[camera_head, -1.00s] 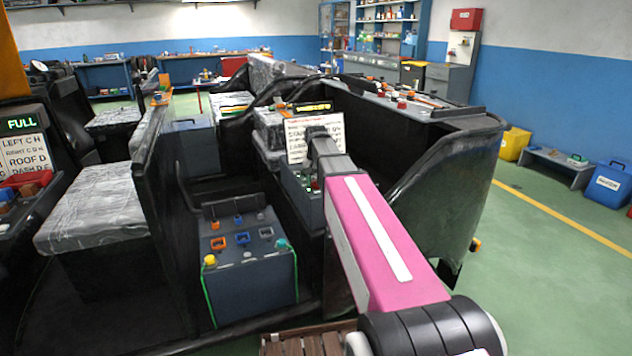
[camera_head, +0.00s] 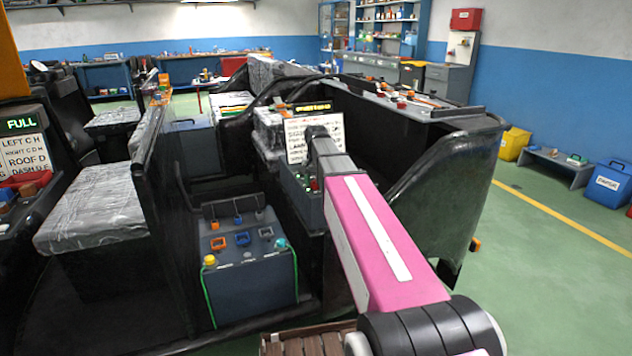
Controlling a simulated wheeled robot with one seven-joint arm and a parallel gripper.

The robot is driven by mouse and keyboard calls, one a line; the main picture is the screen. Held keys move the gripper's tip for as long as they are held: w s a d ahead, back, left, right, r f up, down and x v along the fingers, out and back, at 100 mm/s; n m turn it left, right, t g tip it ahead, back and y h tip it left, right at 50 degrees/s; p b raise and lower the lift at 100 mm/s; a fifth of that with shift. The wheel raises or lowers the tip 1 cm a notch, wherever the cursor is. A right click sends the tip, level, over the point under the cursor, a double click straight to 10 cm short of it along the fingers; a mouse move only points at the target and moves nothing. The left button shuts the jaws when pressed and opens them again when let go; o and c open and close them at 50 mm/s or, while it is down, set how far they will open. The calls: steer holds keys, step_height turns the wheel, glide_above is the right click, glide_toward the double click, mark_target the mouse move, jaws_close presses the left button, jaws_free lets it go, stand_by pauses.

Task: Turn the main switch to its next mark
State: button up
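My arm reaches from the lower right into the open vehicle. Its dark far end (camera_head: 317,132) lies in front of a white printed card. My gripper's fingers cannot be made out there, so I cannot tell whether they are open or shut or touching anything. Below the card is a dark grey control panel (camera_head: 298,190) with small red and green parts beside my arm. My arm covers part of this panel. I cannot pick out the main switch or its marks for certain.
A lit display (camera_head: 313,107) sits above the white card (camera_head: 298,150). A grey box (camera_head: 250,285) with coloured sockets and yellow and teal knobs stands on the vehicle floor. A wrapped seat (camera_head: 95,208) is at left. The black side wall (camera_head: 450,200) curves close on the right; green floor lies beyond.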

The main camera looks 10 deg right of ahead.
steer(key=shift+o, duration=0.6)
step_height(320, 180, up, 11)
stand_by(0.3)
